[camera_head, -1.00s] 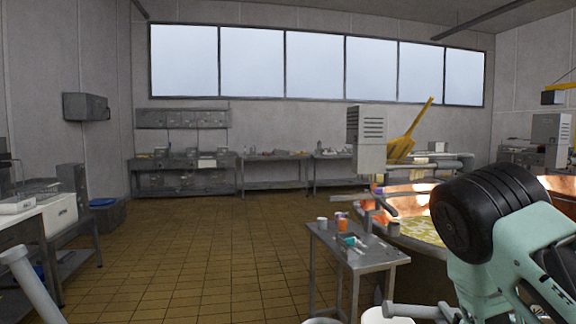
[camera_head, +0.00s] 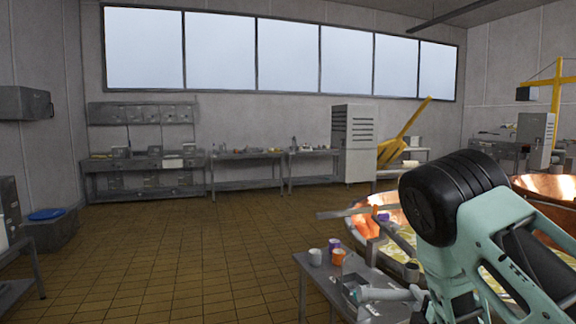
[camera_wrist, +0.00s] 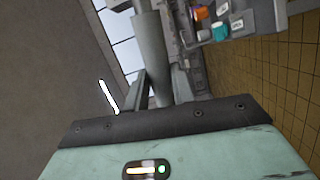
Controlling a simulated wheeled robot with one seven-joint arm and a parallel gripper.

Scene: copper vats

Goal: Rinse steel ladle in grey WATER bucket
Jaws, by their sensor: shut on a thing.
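In the wrist view my gripper (camera_wrist: 160,95) is shut on a grey metal shaft, which I take to be the steel ladle (camera_wrist: 148,45). The shaft runs up from between the fingers and leaves the top of the picture. The ladle's bowl is not seen. I cannot make out the ladle clearly in the head view, where my arm fills the lower right. The grey WATER bucket is not in view now.
A copper vat (camera_head: 390,215) is behind my arm. Tiled floor (camera_head: 190,260) is clear to the left.

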